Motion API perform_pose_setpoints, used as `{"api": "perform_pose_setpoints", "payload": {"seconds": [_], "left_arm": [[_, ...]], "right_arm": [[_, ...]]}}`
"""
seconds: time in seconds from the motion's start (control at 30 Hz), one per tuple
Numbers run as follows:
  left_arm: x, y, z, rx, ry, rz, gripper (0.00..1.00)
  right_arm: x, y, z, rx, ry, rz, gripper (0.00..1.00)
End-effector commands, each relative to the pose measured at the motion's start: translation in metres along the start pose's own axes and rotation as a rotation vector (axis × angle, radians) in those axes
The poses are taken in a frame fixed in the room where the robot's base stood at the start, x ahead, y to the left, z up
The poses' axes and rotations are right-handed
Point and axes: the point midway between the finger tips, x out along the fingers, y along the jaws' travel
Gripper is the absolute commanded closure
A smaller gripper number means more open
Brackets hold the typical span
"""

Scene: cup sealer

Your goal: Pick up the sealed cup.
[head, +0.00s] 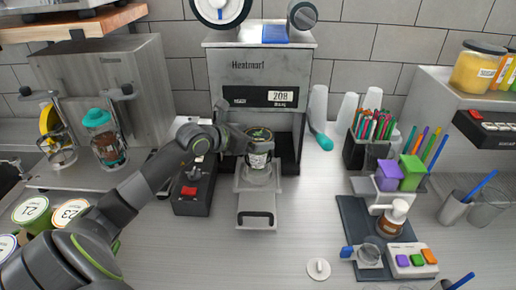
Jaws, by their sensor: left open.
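The sealed cup (258,155) is a small white cup with dark print and a dark green lid. It stands upright at the sealer's tray (257,184), in front of the cup sealer (267,80), whose display reads 208. My left gripper (246,143) comes in from the left and is at the cup's left side, near its rim. It is open. I cannot tell whether its fingers touch the cup. My right gripper is not in view.
A dark box with a red button (190,192) stands left of the tray, under my left arm. Stacked white cups (318,108) and a straw holder (367,150) stand to the right. The front counter is mostly clear.

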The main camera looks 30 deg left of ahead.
Motion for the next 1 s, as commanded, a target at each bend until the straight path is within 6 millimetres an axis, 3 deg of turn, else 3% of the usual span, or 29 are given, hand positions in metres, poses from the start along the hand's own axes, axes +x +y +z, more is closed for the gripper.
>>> {"api": "perform_pose_setpoints", "payload": {"seconds": [0.03,0.23,0.57,1.0], "left_arm": [[0.005,-0.001,0.004,-0.006,0.0,-0.002,0.0],[0.023,0.0,0.001,-0.001,0.0,0.0,0.0],[0.027,0.0,0.0,0.001,0.001,0.0,0.01],[0.027,0.0,0.0,0.001,0.001,0.0,0.59]], "right_arm": [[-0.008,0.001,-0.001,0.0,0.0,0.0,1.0],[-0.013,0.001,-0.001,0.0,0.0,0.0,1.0],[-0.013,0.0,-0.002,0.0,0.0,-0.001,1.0],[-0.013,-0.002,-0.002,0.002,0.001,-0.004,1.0]]}}
